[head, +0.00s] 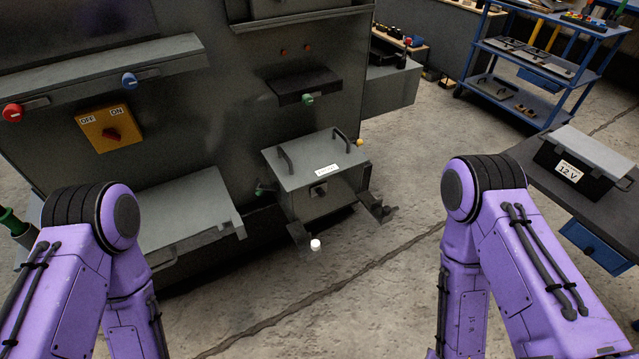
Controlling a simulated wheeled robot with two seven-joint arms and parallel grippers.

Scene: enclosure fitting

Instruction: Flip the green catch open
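Several green parts show, and I cannot tell which is the catch. One green knob (308,98) sits at the front edge of a dark ledge (296,84) on the machine's face. A small green piece (260,190) is low on the machine, at the left side of a grey lidded box (314,170). A larger green part (10,220) is at the far left edge. Both my purple arms show in the lower corners, bent downward and clear of these parts. Neither gripper is in view.
An orange OFF/ON switch (109,128), a red knob (12,112) and a blue knob (129,81) are on the left. A 12 V case (573,168) stands on the right bench. A blue trolley (535,72) is behind.

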